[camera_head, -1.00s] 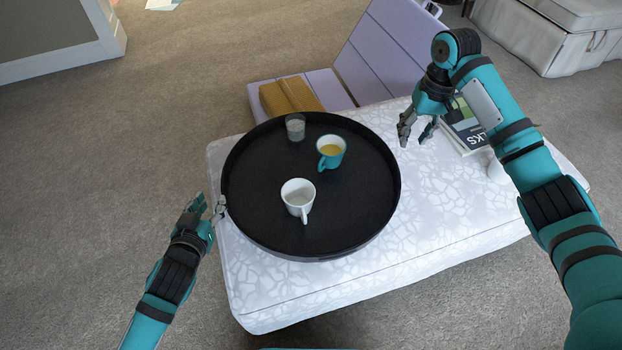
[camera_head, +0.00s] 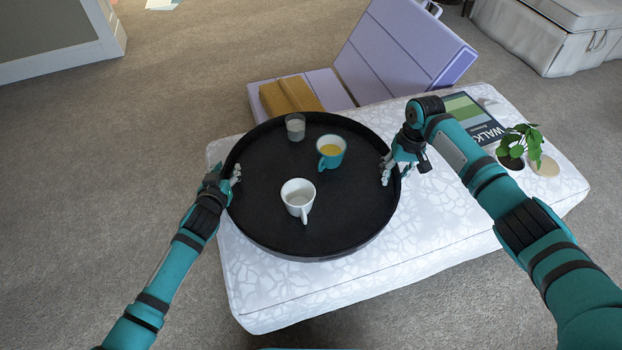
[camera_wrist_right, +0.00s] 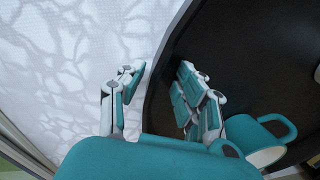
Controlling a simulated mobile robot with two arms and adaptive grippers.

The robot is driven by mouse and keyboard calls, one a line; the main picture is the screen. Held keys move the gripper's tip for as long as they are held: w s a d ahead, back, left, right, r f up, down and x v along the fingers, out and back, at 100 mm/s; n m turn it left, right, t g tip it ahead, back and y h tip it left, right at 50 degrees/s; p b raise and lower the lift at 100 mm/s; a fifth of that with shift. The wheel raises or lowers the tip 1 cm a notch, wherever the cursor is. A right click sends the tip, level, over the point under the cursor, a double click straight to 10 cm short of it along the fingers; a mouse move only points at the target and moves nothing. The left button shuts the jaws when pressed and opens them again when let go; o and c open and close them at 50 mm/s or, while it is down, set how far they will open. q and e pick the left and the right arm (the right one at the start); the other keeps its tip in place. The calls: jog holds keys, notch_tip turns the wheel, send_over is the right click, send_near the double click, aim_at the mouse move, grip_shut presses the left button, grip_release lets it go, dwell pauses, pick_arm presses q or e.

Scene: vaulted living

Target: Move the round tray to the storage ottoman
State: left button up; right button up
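The round black tray (camera_head: 265,222) lies flat on a white patterned upholstered top (camera_head: 440,235). It carries a white mug (camera_head: 298,196), a teal mug (camera_head: 331,152) with yellow drink, and a clear glass (camera_head: 295,126). My left gripper (camera_head: 236,173) is at the tray's left rim; its finger gap is unclear. My right gripper (camera_head: 386,170) is at the right rim. In the right wrist view my right gripper (camera_wrist_right: 160,90) is open, its fingers apart on either side of the rim. A cream, box-like ottoman (camera_head: 575,40) with a handle stands at the far upper right.
A book (camera_head: 470,120) and a potted plant (camera_head: 520,146) lie right of the tray, near my right arm. Carpet (camera_head: 110,160) is clear at the left.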

pick_arm(q)
jog(key=shift+c, duration=0.4)
pick_arm(e)
jog(key=shift+c, duration=0.4)
pick_arm(q)
grip_shut()
pick_arm(e)
grip_shut()
